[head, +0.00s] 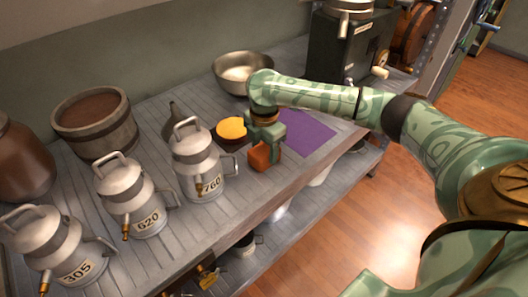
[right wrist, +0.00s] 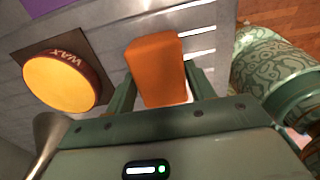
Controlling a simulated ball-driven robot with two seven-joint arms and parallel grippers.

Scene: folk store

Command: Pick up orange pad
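The orange pad (head: 262,157) is a small block near the front edge of the grey slatted table. My right gripper (head: 265,138) is over it, pointing down. In the right wrist view the orange pad (right wrist: 156,68) lies between the two green fingers (right wrist: 160,82), one on each side, slightly tilted to them. A thin light strip shows beside the pad near the right finger; firm contact is not visible. My left gripper is not in view.
A yellow wax disc (head: 231,128) on a dark square lies just left of the gripper. A purple mat (head: 309,133) lies to the right. Metal can 760 (head: 202,170) stands close by on the left; a steel bowl (head: 242,86) is behind.

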